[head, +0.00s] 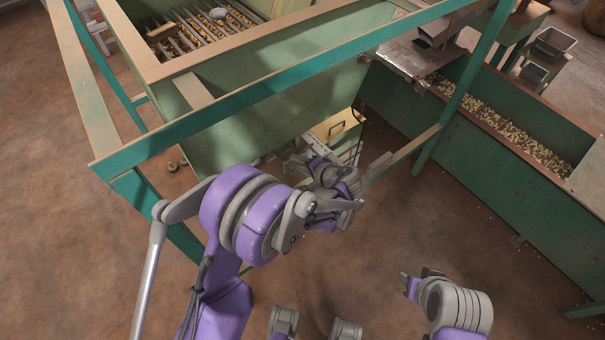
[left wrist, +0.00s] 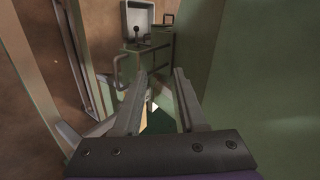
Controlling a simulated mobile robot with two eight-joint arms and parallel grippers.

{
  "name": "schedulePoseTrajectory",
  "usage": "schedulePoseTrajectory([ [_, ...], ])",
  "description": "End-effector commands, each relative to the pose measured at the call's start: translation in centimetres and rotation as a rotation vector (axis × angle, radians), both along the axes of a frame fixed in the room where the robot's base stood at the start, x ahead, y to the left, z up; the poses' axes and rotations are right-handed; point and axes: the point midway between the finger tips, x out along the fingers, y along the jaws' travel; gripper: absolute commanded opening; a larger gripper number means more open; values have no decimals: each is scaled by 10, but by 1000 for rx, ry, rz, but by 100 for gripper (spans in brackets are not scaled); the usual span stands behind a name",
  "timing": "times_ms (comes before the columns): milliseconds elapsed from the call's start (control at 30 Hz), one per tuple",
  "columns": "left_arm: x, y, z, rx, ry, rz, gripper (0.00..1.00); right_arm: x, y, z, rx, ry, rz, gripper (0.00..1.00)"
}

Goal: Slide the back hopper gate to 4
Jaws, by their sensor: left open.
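A green hopper (head: 270,105) with a tan rim stands in a teal frame. Below it, a pale yellowish part with a dark handle (head: 337,128) shows in the head view. The gate and its numbers cannot be clearly made out. My left gripper (head: 322,168) is below the hopper, close to that part. In the left wrist view its two fingers (left wrist: 163,75) are apart with nothing between them. A bent grey handle (left wrist: 120,70) lies beyond and left of the fingertips, apart from them. My right gripper (head: 422,277) is low at the right, away from the hopper; its opening is unclear.
The teal frame's rail (head: 210,118) crosses above my left arm. A long green trough (head: 500,150) of nuts stands at the right. A white box with a dark knob (left wrist: 136,30) is at the back of the wrist view. The brown floor (head: 400,230) is mostly clear.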

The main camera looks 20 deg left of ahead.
Motion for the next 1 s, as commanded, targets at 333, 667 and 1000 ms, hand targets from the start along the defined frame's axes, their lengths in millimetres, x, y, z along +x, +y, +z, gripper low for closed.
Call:
schedulePoseTrajectory([
  [333, 23, -57, -119, 291, -114, -70, 41, 0, 0, -38, 0, 13, 0, 41],
  [667, 30, -54, -140, 349, -145, -78, 41, 0, 0, -43, 0, 14, 0, 41],
  [1000, 68, -5, -154, 347, -144, -78, 41, 0, 0, -46, 0, 15, 0, 41],
])
